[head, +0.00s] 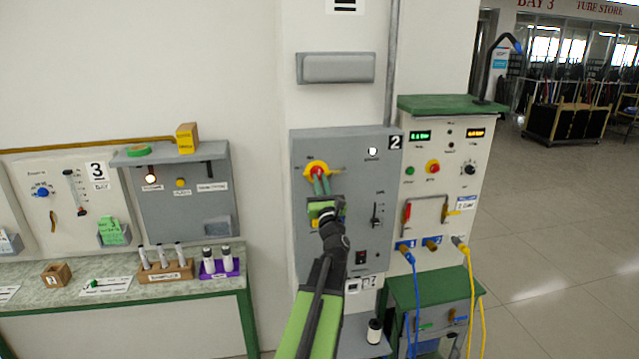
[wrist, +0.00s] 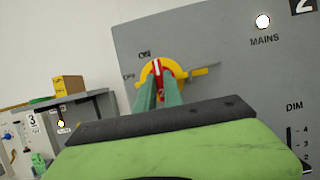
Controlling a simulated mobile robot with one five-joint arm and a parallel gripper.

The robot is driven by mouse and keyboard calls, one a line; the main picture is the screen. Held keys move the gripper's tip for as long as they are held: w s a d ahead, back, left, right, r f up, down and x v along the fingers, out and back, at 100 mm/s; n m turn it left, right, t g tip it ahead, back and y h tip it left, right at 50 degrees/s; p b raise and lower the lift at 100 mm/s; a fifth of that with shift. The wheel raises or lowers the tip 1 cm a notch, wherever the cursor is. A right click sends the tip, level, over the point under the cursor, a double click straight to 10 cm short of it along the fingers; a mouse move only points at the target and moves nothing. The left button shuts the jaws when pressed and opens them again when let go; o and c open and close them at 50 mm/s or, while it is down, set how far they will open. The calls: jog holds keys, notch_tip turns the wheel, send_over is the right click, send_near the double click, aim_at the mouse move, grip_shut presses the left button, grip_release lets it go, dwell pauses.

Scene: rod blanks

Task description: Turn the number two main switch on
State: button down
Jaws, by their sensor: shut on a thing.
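The number two panel is a grey box (head: 345,225) on the wall with a "2" plate at its top right. Its main switch has a yellow plate (head: 315,167) and a red handle (wrist: 157,70) with a white line. In the wrist view the handle stands about upright, its line near the "ON" label (wrist: 145,54); "OFF" is further left. My gripper (wrist: 159,88) has its green fingers shut on the handle, one on each side, hiding its lower part. It also shows in the head view (head: 321,184). The mains lamp (wrist: 263,21) shines white.
Left of the panel is a bench (head: 120,315) with sample tubes and a grey board (head: 185,195) under a shelf. Right of it stands a cream-coloured console (head: 445,165) with blue and yellow cables. A slider (head: 375,215) sits right of my gripper. Open floor lies further right.

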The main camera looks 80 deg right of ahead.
jog(key=shift+f, duration=0.1)
dwell(0.3)
jog(key=c, duration=1.5)
grip_release()
jog(key=shift+d+f, duration=0.1)
jog(key=shift+d, duration=0.05)
jog(key=shift+o, duration=0.2)
jog(key=b+v, duration=0.3)
jog(key=v, duration=0.4)
jog(key=shift+a, duration=0.35)
jog(key=shift+s, duration=0.15)
